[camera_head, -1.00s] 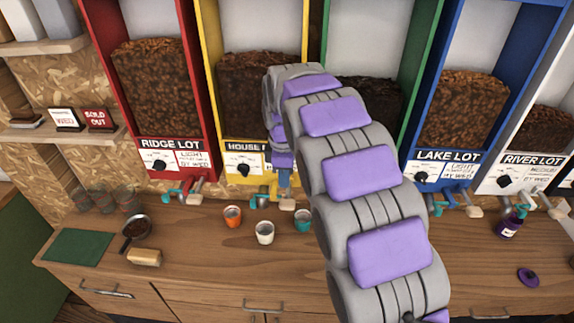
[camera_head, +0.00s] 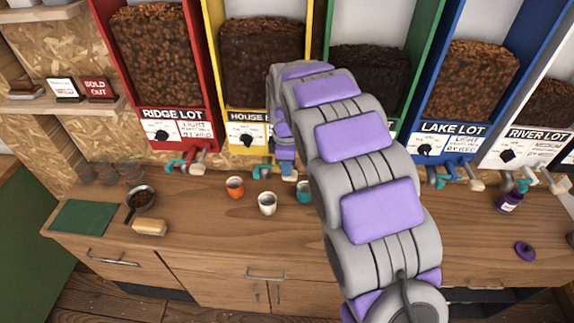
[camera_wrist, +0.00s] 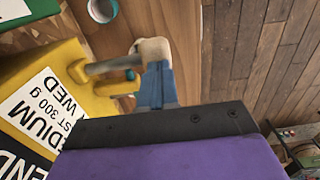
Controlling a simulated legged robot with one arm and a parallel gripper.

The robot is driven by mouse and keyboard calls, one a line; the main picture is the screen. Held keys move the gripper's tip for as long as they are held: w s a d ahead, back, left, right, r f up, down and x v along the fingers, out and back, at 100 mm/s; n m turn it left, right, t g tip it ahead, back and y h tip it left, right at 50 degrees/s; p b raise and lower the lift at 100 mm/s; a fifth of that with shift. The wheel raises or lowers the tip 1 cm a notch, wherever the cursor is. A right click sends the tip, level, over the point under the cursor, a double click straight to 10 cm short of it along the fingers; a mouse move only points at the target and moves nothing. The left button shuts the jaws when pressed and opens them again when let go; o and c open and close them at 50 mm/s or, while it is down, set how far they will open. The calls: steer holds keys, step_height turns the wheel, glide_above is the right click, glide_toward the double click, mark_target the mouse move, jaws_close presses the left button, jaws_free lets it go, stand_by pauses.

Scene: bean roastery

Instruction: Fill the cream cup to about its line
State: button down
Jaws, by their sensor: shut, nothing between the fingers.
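The cream cup (camera_head: 267,203) stands upright on the counter below the yellow HOUSE bin (camera_head: 246,97). Its inside looks pale from here, and I cannot make out its line or any beans. My gripper (camera_head: 288,173) is at the HOUSE bin's outlet, behind and right of the cup. In the wrist view, my blue fingers (camera_wrist: 157,85) are shut and empty. Their tips are against or very close to the tan end of the outlet handle (camera_wrist: 152,50); I cannot tell if they touch. The cream cup does not show in the wrist view.
An orange cup (camera_head: 235,187) stands left of the cream cup and a teal cup (camera_head: 304,191) right of it. A pan of beans (camera_head: 140,198), a wooden-backed brush (camera_head: 149,227) and a green mat (camera_head: 83,217) lie left. The counter front (camera_head: 230,235) is clear.

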mark_target(288, 181)
steer(key=shift+s+d+f+t+b, duration=0.2)
steer(key=shift+s+f+t+b, duration=0.05)
steer(key=shift+f+t+b, duration=0.25)
steer(key=shift+s+d+f+t+b, duration=0.2)
steer(key=shift+f+t+b, duration=0.2)
steer(key=shift+t+b, duration=0.15)
steer(key=shift+s+a+f+t+b, duration=0.15)
steer(key=shift+f+t+b, duration=0.55)
steer(key=shift+f+t, duration=0.15)
steer(key=shift+f+t+b, duration=0.6)
steer(key=shift+f+t, duration=0.25)
steer(key=shift+t, duration=0.15)
steer(key=shift+f+t, duration=0.15)
steer(key=shift+t, duration=0.25)
steer(key=shift+s+f, duration=0.2)
steer(key=shift+f, duration=0.05)
steer(key=shift+r, duration=0.1)
stand_by(0.8)
